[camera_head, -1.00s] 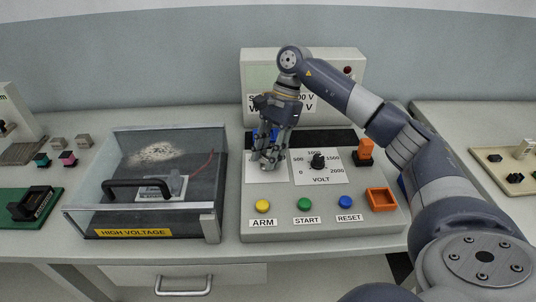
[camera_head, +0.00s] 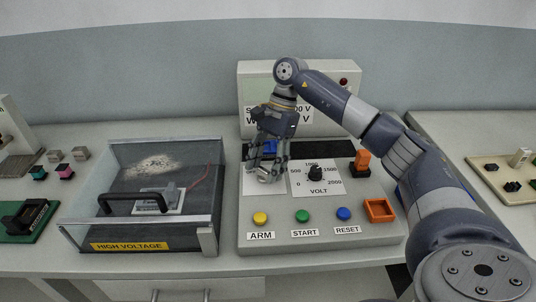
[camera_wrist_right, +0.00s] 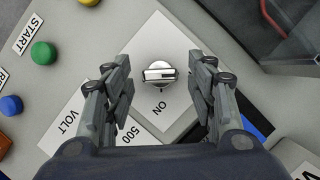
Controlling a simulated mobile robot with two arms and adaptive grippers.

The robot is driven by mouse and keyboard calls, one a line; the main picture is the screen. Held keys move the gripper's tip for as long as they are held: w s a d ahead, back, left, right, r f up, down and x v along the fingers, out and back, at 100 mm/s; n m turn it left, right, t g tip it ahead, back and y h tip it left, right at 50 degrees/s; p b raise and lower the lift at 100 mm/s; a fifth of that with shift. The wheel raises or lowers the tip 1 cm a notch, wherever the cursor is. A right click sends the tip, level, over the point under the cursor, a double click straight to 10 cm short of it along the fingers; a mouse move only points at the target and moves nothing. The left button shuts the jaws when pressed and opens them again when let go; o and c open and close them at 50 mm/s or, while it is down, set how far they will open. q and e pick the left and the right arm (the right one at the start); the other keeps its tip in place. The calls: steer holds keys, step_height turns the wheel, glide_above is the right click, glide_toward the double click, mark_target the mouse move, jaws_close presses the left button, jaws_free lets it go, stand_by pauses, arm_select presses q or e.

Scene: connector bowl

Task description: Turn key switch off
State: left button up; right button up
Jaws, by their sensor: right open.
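The key switch (camera_wrist_right: 158,74) is a round silver knob with a raised bar, on a white plate (camera_wrist_right: 160,38) marked ON. In the right wrist view it sits between the two fingers of my right gripper (camera_wrist_right: 160,62), with a gap on each side. The bar lies roughly across the line between the fingers' tips, pointing toward both of them. In the head view my right gripper (camera_head: 267,172) reaches down over the plate (camera_head: 250,208) and partly hides the switch. My right gripper is open and empty. My left gripper is out of view.
The VOLT dial (camera_head: 316,172) stands close right of the plate. Yellow ARM (camera_head: 260,218), green START (camera_head: 302,215) and blue RESET (camera_head: 343,213) buttons line the front. An orange switch (camera_head: 362,160) is further right. A clear HIGH VOLTAGE box (camera_head: 212,240) stands left.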

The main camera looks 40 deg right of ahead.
steer(key=v, duration=1.2)
steer(key=shift+w+f, duration=0.1)
